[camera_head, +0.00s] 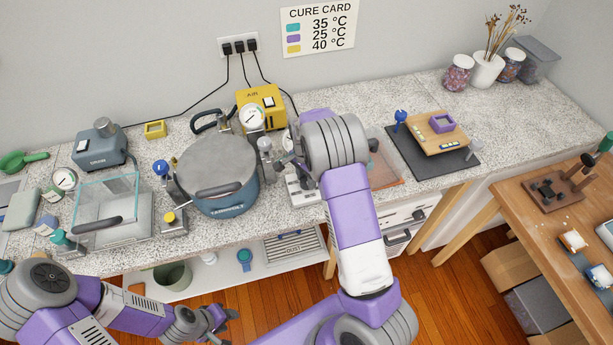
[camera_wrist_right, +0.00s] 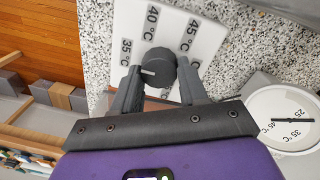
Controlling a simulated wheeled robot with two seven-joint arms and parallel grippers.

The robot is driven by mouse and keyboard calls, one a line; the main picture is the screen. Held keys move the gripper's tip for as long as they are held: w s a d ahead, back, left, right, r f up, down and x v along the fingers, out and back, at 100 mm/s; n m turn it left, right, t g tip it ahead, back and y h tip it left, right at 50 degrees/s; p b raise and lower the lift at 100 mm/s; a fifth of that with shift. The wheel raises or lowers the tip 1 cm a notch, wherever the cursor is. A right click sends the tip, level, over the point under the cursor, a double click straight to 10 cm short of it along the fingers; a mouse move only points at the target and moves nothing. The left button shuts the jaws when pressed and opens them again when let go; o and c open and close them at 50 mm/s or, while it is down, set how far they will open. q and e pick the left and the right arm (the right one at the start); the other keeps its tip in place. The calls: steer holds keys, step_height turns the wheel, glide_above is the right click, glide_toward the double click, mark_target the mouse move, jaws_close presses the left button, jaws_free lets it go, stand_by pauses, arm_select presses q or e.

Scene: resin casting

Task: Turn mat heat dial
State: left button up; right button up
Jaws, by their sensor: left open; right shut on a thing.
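The heat dial (camera_wrist_right: 158,66) is a dark round knob with a white pointer mark, on a white plate (camera_wrist_right: 130,18) printed 35, 40 and 45 °C. In the right wrist view, the pointer mark faces left, on the side of the 35 °C print. My right gripper (camera_wrist_right: 160,74) is shut on the knob, one finger on each side. In the head view my right arm hides the knob; part of its pale control box (camera_head: 303,193) shows. A brownish mat (camera_head: 387,168) lies right of the arm. My left gripper (camera_head: 222,320) is open and empty, low in front of the counter.
A blue-grey pot (camera_head: 218,175) and yellow air pump (camera_head: 262,105) stand left of my right arm. The cure card (camera_head: 318,28) on the wall lists 35, 25 and 40 °C.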

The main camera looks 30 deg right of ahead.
mark_target(306, 179)
stand_by(0.4)
steer(key=o, duration=1.1)
steer(key=shift+c, duration=0.2)
steer(key=shift+r, duration=0.1)
step_height(306, 179, up, 7)
steer(key=shift+w+a+r+p, duration=0.1)
steer(key=shift+w+r+p, duration=0.05)
steer(key=shift+p, duration=0.25)
